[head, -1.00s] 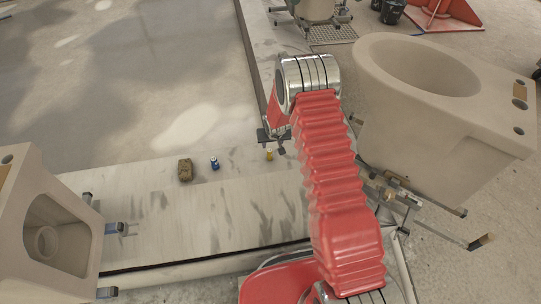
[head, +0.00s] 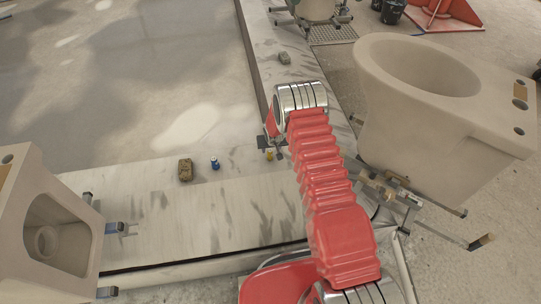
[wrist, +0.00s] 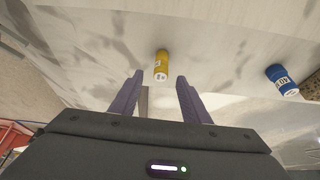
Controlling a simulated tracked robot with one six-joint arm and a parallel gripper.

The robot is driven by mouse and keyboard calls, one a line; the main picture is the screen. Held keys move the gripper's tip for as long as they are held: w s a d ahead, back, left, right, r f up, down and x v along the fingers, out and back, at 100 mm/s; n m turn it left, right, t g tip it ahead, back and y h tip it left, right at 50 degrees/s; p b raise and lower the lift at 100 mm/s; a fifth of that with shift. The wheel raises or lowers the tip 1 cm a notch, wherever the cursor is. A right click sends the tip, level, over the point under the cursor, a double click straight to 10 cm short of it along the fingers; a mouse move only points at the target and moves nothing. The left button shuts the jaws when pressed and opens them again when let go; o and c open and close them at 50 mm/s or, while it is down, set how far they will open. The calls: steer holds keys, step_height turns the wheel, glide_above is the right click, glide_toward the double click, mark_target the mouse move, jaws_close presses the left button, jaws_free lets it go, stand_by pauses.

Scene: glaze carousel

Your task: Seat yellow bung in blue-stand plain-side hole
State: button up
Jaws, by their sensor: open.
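The yellow bung (head: 269,156) stands on the pale marbled ledge, partly hidden by my gripper (head: 271,147) in the head view. In the wrist view the yellow bung (wrist: 161,64) shows just beyond and between the fingertips of my gripper (wrist: 160,82). The jaws are open and empty.
A blue bung (head: 214,163) and a brown rough block (head: 185,170) stand left of the yellow bung. The front ledge (head: 190,215) is mostly clear.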

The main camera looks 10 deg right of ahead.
mark_target(270, 151)
stand_by(0.3)
steer(key=shift+x, duration=2.65)
steer(key=shift+a, duration=0.1)
jaws_close()
